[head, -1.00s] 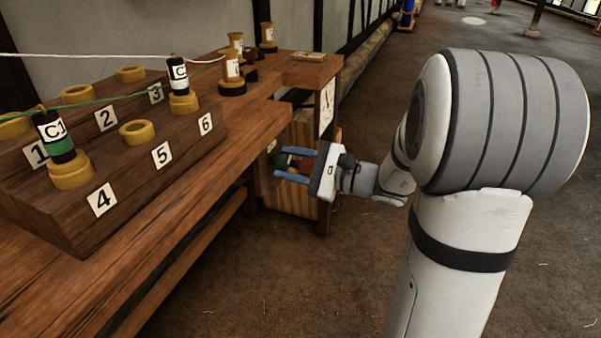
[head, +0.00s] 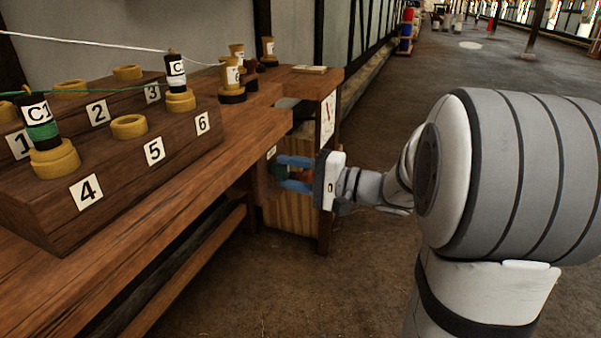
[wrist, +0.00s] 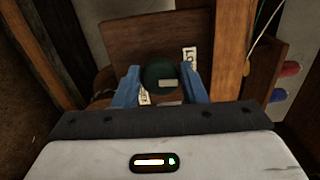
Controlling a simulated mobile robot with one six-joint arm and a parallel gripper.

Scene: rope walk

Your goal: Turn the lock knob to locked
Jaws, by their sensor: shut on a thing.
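The lock knob is a round dark green knob with a pale bar mark, between my blue fingers in the wrist view (wrist: 160,74). In the head view the knob (head: 281,172) shows partly between the fingers, in front of a wooden cabinet under the bench. My gripper (head: 284,173) is shut on the knob; its fingers also show in the wrist view (wrist: 160,86). White labels (wrist: 189,57) lie beside the knob on the brown panel; their words are only partly readable, so I cannot tell which position the knob has.
The wooden bench (head: 190,200) fills the left, with a numbered block (head: 105,185) holding yellow rings and bobbins. A table leg and a hanging paper (head: 327,118) stand close to my gripper. In the wrist view, red and blue pieces (wrist: 285,82) sit at the right. Floor at the right is open.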

